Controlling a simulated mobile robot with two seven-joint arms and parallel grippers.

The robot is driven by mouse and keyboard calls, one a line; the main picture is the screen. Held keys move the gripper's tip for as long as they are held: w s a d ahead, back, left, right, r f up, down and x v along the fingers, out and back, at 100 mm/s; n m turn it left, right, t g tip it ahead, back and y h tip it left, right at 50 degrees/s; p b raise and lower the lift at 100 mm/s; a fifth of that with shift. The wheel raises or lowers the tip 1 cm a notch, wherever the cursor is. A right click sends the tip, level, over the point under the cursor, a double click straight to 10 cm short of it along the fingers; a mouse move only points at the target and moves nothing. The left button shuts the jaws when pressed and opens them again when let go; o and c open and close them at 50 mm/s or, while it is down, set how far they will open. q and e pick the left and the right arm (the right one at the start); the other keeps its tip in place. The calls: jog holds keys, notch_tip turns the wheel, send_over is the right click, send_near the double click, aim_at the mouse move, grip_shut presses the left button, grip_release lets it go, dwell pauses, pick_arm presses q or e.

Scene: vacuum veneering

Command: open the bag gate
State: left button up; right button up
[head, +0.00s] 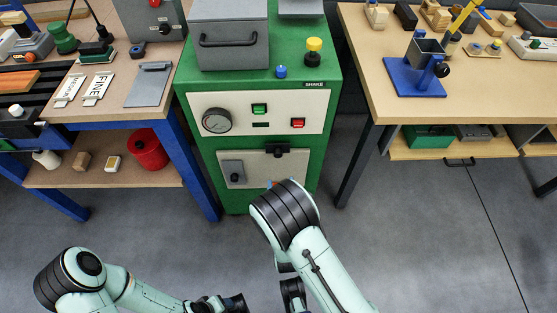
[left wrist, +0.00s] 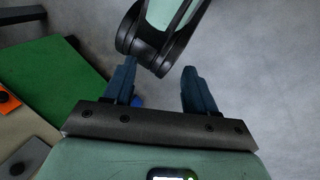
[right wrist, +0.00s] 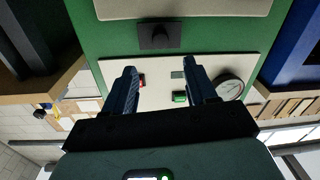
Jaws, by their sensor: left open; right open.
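The green machine (head: 185,120) stands at the centre of the head view. Its lower front has a cream panel (head: 228,158) with a black latch (head: 278,151) at its top edge and a grey plate (head: 233,174) with a black knob. I cannot tell which part is the bag gate; the panel looks closed. The latch also shows in the right wrist view (right wrist: 160,37), which is upside down. My right gripper (right wrist: 161,68) is open and empty, facing the machine front, apart from the latch. My left gripper (left wrist: 158,70) is open and empty, low, with my right arm just ahead.
A gauge (head: 216,121), a green button (head: 260,109) and a red button (head: 298,123) sit above the panel. A workbench (head: 105,119) stands left, another table (head: 400,108) right. My right arm covers the panel's lower right. The floor (head: 420,240) in front is clear.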

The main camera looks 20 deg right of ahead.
aim_at(278, 156)
jog(key=b+x, duration=0.1)
jog(key=x, duration=0.9)
